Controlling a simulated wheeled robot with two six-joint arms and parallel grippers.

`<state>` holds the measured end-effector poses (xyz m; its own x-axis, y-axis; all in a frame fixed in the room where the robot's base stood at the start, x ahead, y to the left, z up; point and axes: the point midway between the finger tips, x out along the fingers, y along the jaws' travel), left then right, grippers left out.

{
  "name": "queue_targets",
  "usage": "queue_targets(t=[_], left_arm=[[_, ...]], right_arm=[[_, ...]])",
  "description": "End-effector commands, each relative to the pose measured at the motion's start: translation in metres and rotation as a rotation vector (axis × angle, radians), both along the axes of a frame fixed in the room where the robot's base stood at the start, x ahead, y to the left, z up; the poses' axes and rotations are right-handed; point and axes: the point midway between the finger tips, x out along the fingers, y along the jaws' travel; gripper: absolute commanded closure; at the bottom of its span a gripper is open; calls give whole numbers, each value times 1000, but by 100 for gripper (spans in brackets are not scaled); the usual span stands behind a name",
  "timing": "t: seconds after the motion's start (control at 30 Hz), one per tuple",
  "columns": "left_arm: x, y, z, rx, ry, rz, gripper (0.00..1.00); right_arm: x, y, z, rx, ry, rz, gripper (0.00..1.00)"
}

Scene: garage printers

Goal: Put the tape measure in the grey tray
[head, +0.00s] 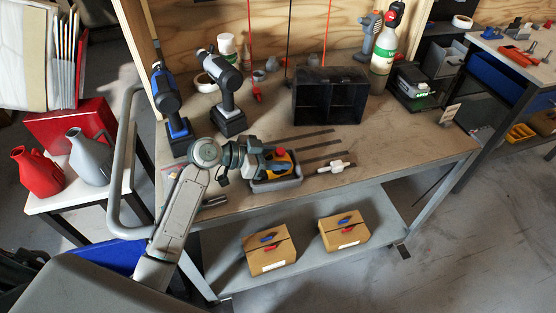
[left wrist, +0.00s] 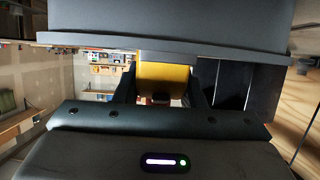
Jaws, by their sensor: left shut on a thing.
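The yellow tape measure (head: 286,164), with a red patch on top, is between the fingers of my left gripper (head: 276,163). It is at the grey tray (head: 276,186), within the tray's outline in the head view. In the left wrist view the yellow body (left wrist: 165,75) sits between the two dark fingers, and a grey wall, likely the tray (left wrist: 170,30), covers part of it. I cannot tell whether it touches the tray floor. My right gripper is not in view.
A black divided organizer (head: 329,95) stands behind the tray. Two drills (head: 228,92) (head: 168,103) stand at the left of the workbench (head: 410,133). A small white object (head: 335,166) lies just right of the tray.

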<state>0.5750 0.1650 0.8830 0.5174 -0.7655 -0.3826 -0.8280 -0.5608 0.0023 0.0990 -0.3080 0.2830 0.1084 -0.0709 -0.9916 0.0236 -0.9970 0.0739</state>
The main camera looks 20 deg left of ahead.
Motion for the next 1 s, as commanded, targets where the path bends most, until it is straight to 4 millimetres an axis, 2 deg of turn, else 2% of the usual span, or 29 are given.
queue_targets(t=[0.23, 0.27, 0.37, 0.77, 1.0], left_arm=[[0, 0, -2, 0, -1, 0, 95], [0, 0, -3, 0, 0, 0, 62], [0, 0, -2, 0, 0, 0, 42], [-1, 1, 3, 1, 0, 0, 42], [-18, 26, 11, 8, 0, -2, 42]], right_arm=[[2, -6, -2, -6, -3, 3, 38], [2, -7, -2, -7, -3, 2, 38], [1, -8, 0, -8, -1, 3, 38], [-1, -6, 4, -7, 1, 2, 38], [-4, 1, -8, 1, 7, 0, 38]])
